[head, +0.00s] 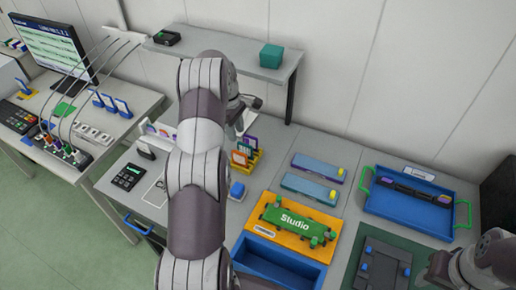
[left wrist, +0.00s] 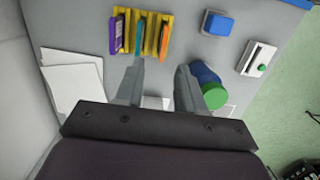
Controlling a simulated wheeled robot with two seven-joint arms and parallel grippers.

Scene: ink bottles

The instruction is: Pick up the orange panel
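A yellow rack (head: 252,164) on the table holds upright panels, among them an orange panel (head: 240,158). In the left wrist view the rack (left wrist: 152,38) stands at the top, with a purple panel (left wrist: 117,34), a teal one (left wrist: 140,36) and the orange panel (left wrist: 163,42) at its right end. My left gripper (left wrist: 160,68) is open, its fingers short of the rack in the picture and nothing between them. In the head view my left arm partly hides this gripper. My right gripper (head: 438,268) is at the lower right edge, its fingers not clear.
A blue bottle with a green lid (left wrist: 214,96) shows beside the right finger. A blue block (head: 237,190) is near the rack. An orange tray (head: 255,240) bears a green Studio board (head: 295,220). A blue tray (head: 405,207) is at right; a shelf (head: 225,50) is above.

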